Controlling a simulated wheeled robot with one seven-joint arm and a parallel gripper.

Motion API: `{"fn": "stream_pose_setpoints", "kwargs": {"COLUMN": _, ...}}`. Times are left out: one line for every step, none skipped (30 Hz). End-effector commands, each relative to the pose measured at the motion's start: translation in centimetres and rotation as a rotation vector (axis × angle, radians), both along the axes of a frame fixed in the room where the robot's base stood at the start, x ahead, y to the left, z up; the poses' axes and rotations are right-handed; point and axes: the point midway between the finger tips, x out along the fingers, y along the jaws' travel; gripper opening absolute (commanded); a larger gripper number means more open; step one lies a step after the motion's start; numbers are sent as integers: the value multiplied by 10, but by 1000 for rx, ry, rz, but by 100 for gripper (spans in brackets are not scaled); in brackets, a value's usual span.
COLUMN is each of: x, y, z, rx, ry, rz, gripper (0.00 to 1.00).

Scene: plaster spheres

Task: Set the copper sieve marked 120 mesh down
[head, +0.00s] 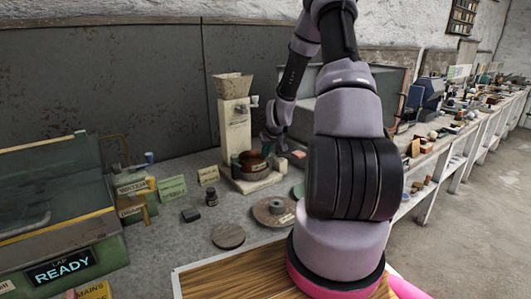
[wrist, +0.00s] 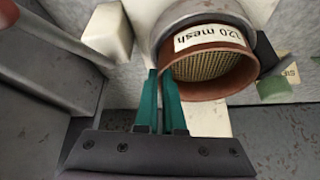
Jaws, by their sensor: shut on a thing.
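The copper sieve (wrist: 215,72) shows in the wrist view as a round copper-brown ring with a woven mesh and a white label reading 120 mesh. In the head view the sieve (head: 253,160) is a small brown ring at the foot of a pale column. My gripper (wrist: 160,80) has teal fingers, close together and shut on the sieve's left rim in the wrist view. In the head view my gripper (head: 270,143) is partly hidden at the sieve's right side. I cannot tell whether the sieve touches the base below it.
The pale column (head: 236,125) carries a hopper (head: 233,86) above its base (head: 250,183). A round plate (head: 273,211), a grey disc (head: 228,236) and a small dark bottle (head: 211,197) stand in front. A green machine (head: 60,230) fills the left.

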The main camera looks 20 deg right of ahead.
Motion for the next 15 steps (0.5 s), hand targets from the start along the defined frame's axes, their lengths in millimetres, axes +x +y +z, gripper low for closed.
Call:
{"fn": "stream_pose_setpoints", "kwargs": {"x": 0, "y": 0, "z": -1, "rx": 0, "ry": 0, "rz": 0, "gripper": 0}}
{"fn": "stream_pose_setpoints", "kwargs": {"x": 0, "y": 0, "z": -2, "rx": 0, "ry": 0, "rz": 0, "gripper": 0}}
{"fn": "stream_pose_setpoints", "kwargs": {"x": 0, "y": 0, "z": -2, "rx": 0, "ry": 0, "rz": 0, "gripper": 0}}
{"fn": "stream_pose_setpoints", "kwargs": {"x": 0, "y": 0, "z": -3, "rx": 0, "ry": -1, "rz": 0, "gripper": 0}}
{"fn": "stream_pose_setpoints", "kwargs": {"x": 0, "y": 0, "z": -3, "rx": 0, "ry": -1, "rz": 0, "gripper": 0}}
{"fn": "stream_pose_setpoints", "kwargs": {"x": 0, "y": 0, "z": -4, "rx": 0, "ry": -1, "rz": 0, "gripper": 0}}
{"fn": "stream_pose_setpoints", "kwargs": {"x": 0, "y": 0, "z": -5, "rx": 0, "ry": -1, "rz": 0, "gripper": 0}}
{"fn": "stream_pose_setpoints", "kwargs": {"x": 0, "y": 0, "z": -5, "rx": 0, "ry": -1, "rz": 0, "gripper": 0}}
{"fn": "stream_pose_setpoints", "kwargs": {"x": 0, "y": 0, "z": -6, "rx": 0, "ry": -1, "rz": 0, "gripper": 0}}
{"fn": "stream_pose_setpoints", "kwargs": {"x": 0, "y": 0, "z": -7, "rx": 0, "ry": -1, "rz": 0, "gripper": 0}}
{"fn": "stream_pose_setpoints", "kwargs": {"x": 0, "y": 0, "z": -7, "rx": 0, "ry": -1, "rz": 0, "gripper": 0}}
{"fn": "stream_pose_setpoints", "kwargs": {"x": 0, "y": 0, "z": -8, "rx": 0, "ry": -1, "rz": 0, "gripper": 0}}
{"fn": "stream_pose_setpoints", "kwargs": {"x": 0, "y": 0, "z": -9, "rx": 0, "ry": -1, "rz": 0, "gripper": 0}}
{"fn": "stream_pose_setpoints", "kwargs": {"x": 0, "y": 0, "z": -9, "rx": 0, "ry": -1, "rz": 0, "gripper": 0}}
{"fn": "stream_pose_setpoints", "kwargs": {"x": 0, "y": 0, "z": -10, "rx": -1, "ry": -1, "rz": 1, "gripper": 0}}
